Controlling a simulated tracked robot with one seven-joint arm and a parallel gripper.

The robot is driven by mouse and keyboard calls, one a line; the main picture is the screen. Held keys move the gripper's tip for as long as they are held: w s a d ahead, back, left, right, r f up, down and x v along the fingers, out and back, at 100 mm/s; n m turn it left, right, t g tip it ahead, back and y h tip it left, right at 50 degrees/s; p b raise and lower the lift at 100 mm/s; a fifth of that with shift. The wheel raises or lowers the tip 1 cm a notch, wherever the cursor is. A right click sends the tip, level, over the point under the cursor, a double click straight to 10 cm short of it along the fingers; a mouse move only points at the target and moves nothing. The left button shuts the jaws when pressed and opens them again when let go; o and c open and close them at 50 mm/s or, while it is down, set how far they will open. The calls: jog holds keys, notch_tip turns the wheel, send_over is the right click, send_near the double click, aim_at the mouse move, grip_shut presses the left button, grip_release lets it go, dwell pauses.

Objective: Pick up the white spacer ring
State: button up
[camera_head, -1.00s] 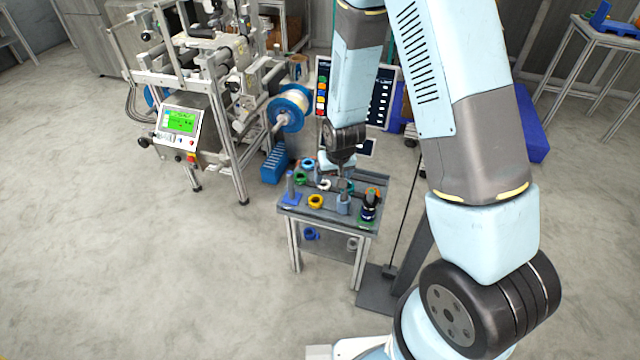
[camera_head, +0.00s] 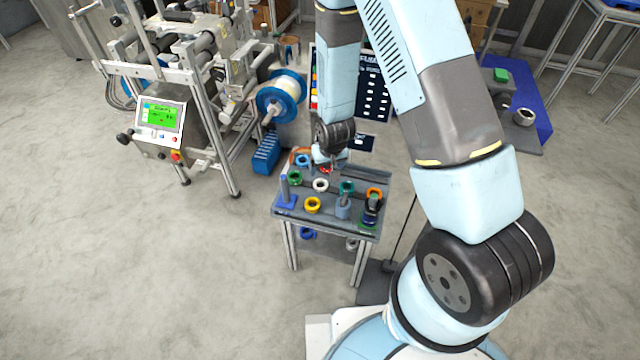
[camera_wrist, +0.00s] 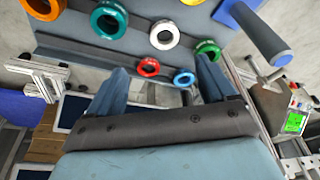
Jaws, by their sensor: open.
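The white spacer ring (camera_head: 320,189) lies flat on the small grey table, between a green ring (camera_head: 295,177) and a teal ring (camera_head: 347,187). It also shows in the wrist view (camera_wrist: 153,37), upper middle, unobstructed and apart from its neighbours. My gripper (camera_wrist: 163,74) is open, its two blue fingers spread with nothing held. In the wrist view the white ring is beyond the fingertips, with a red ring (camera_wrist: 149,67) and a blue ring (camera_wrist: 184,80) nearer. In the head view my gripper is over the table's rear; its fingertips are hard to make out.
A yellow ring (camera_head: 312,205) and an orange ring (camera_head: 374,193) lie on the same table (camera_head: 327,221). A reel machine (camera_head: 175,85) stands left.

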send_near(320, 186)
jog(key=shift+w+d+f, duration=0.2)
jog(key=shift+w+f, duration=0.25)
jog(key=shift+f, duration=0.2)
jog(key=shift+s+x, duration=0.2)
jog(key=shift+x, duration=2.35)
jog(key=shift+a, duration=0.2)
jog(key=c, duration=1.1)
jog(key=shift+c, duration=0.2)
